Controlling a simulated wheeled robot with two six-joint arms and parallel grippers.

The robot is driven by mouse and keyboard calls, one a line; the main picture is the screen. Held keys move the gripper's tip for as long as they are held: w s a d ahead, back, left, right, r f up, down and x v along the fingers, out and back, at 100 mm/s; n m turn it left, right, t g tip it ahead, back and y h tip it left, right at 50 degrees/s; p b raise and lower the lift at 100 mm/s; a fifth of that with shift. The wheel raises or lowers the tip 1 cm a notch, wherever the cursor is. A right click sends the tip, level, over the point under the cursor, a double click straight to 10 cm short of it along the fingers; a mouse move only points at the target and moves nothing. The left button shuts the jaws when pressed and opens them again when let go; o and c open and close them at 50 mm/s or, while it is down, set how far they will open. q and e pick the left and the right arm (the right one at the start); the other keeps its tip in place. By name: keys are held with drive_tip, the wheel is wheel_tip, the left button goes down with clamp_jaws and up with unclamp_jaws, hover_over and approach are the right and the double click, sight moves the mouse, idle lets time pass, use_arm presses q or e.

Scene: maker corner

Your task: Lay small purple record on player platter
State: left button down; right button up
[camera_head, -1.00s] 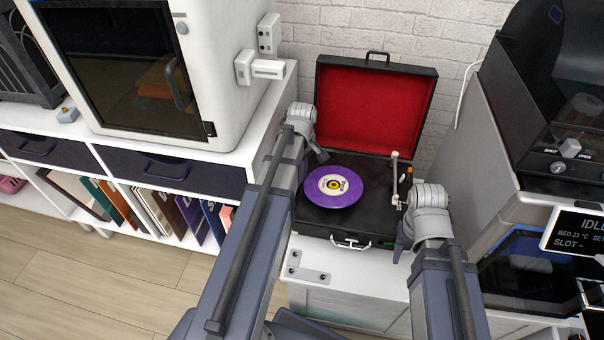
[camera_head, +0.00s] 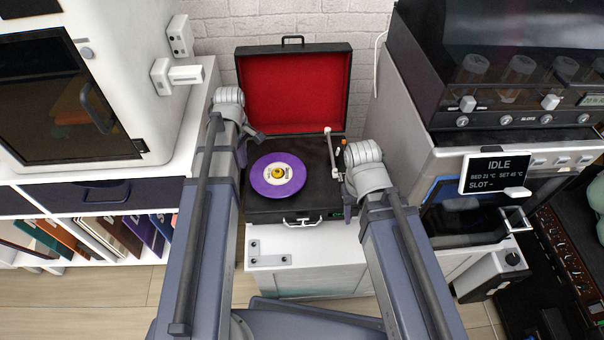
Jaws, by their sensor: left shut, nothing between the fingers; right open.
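The small purple record (camera_head: 278,176), with a white and yellow centre label, lies flat in the record player (camera_head: 306,208), over the platter, which it hides. The player is a black case with its red-lined lid (camera_head: 293,92) standing open. My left gripper (camera_head: 257,137) is shut and empty, just behind and left of the record and apart from it. My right gripper (camera_head: 347,203) is open at the player's right side, by the tonearm (camera_head: 331,150); its fingers are partly hidden by my wrist.
The player stands on a white cabinet (camera_head: 300,243). A white cased machine (camera_head: 185,30) is on the left, above shelves of record sleeves (camera_head: 125,235). A grey machine with an IDLE screen (camera_head: 495,172) stands close on the right. A brick wall is behind.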

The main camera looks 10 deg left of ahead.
use_arm(q)
drive_tip(key=s+d, duration=0.2)
drive_tip(key=d, duration=0.4)
drive_tip(key=s+d, duration=0.2)
drive_tip(key=d, duration=0.5)
drive_tip(key=s+d, duration=0.2)
drive_tip(key=d, duration=0.5)
drive_tip(key=shift+r, duration=0.3)
use_arm(e)
drive_tip(key=shift+r, duration=0.35)
use_arm(q)
drive_tip(key=s+d+r+m+p, duration=0.1)
drive_tip(key=s+r+m+p, duration=0.2)
drive_tip(key=r+m+p, duration=0.6)
drive_tip(key=s+d+r+m+y+p, duration=0.1)
drive_tip(key=s+r+m+p, duration=0.2)
drive_tip(key=r+m+p, duration=0.6)
wheel_tip(320, 180, up, 3)
drive_tip(key=shift+s+d+r+m+p, duration=0.1)
drive_tip(key=shift+s+d+m+p, duration=0.25)
drive_tip(key=shift+p, duration=0.9)
use_arm(e)
wheel_tip(320, 180, up, 21)
use_arm(q)
drive_tip(key=shift+a, duration=0.15)
use_arm(e)
drive_tip(key=shift+a, duration=0.15)
